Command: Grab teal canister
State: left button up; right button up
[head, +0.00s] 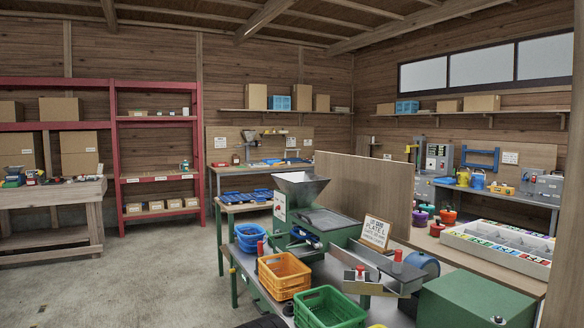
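No canister is clearly teal in the head view. A small bottle-like item (184,165) with a greenish-teal tint stands on the middle shelf of the red rack, at the far left wall; it is too small to tell if it is a canister. Neither of my grippers shows in this view.
A green-legged bench with a hopper machine (301,187), an orange crate (284,276) and a green crate (330,308) fills the near middle. A wooden workbench (53,193) stands left. The concrete floor (150,270) at left is clear.

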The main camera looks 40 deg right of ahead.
aim_at(185, 164)
jog(key=z, duration=0.65)
jog(key=i+u, duration=0.25)
jog(key=i, duration=3.55)
jog(key=i+z, duration=0.1)
jog(key=i, duration=0.75)
jog(key=i+j, duration=0.15)
jog(key=i, duration=0.75)
jog(key=i+j+z, duration=0.1)
jog(key=i, duration=4.1)
jog(key=i+l+z, duration=0.15)
jog(key=i+z, duration=0.35)
jog(key=i, duration=0.45)
jog(key=i+j+z, duration=0.2)
jog(key=i+z, duration=0.3)
jog(key=i, duration=0.45)
